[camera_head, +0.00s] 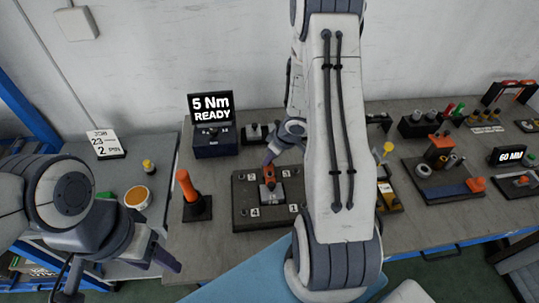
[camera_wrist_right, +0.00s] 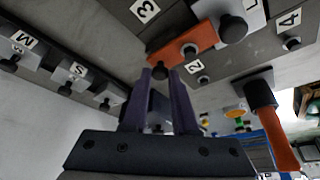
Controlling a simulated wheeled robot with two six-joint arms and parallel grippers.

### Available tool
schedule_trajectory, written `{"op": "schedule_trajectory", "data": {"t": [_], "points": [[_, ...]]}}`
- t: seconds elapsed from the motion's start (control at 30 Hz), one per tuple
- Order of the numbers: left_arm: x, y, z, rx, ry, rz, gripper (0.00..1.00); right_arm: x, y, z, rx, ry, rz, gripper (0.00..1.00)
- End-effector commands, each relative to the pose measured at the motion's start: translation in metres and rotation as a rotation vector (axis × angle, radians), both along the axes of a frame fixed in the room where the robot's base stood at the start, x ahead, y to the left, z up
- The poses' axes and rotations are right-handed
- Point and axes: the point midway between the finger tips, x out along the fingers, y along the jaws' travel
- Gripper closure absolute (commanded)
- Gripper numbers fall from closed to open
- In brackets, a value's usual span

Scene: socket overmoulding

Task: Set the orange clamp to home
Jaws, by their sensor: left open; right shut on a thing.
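The orange clamp (camera_head: 268,177) stands on a dark fixture plate (camera_head: 245,190) with numbered corners. In the right wrist view the clamp is an orange bar (camera_wrist_right: 183,46) with a black knob (camera_wrist_right: 232,28) near one end. My right gripper (camera_head: 272,152) reaches down to the clamp's far end. In the right wrist view its fingers (camera_wrist_right: 160,72) are shut on a dark part at the clamp's end; the exact contact is partly hidden. My left gripper (camera_head: 165,262) is open and low at the left, away from the clamp.
An upright orange-handled tool (camera_head: 187,188) stands left of the plate. Behind is a display box (camera_head: 211,108) reading "5 Nm READY". An orange-filled cup (camera_head: 138,197) is on the left table. My right arm hides the table's middle; several fixtures fill the right side.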

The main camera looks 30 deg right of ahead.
Motion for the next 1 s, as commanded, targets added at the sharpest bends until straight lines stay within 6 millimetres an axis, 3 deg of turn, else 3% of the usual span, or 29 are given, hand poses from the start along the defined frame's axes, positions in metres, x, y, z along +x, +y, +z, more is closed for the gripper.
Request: {"op": "schedule_trajectory", "data": {"t": [0.33,0.37,0.4,0.43,0.77,1.0], "points": [[0.0,0.0,-0.003,0.0,0.0,0.0,0.44,-0.008,0.003,0.0,0.001,0.004,0.0,1.0],[0.0,0.0,-0.003,0.0,0.0,0.0,0.44,-0.008,0.003,0.0,0.001,0.005,0.0,0.66],[0.0,0.0,-0.003,0.0,0.0,0.0,0.44,-0.008,0.004,0.0,0.001,0.005,0.0,0.5],[0.0,0.0,-0.003,0.0,0.0,0.0,0.44,-0.008,0.003,0.0,0.001,0.004,0.0,0.44],[0.0,0.0,-0.002,0.0,0.0,0.0,0.44,-0.007,0.003,0.002,0.0,0.0,0.0,0.44],[0.0,0.0,0.021,0.0,0.0,0.001,0.44,-0.018,-0.002,0.038,-0.001,-0.001,-0.002,0.44]]}}
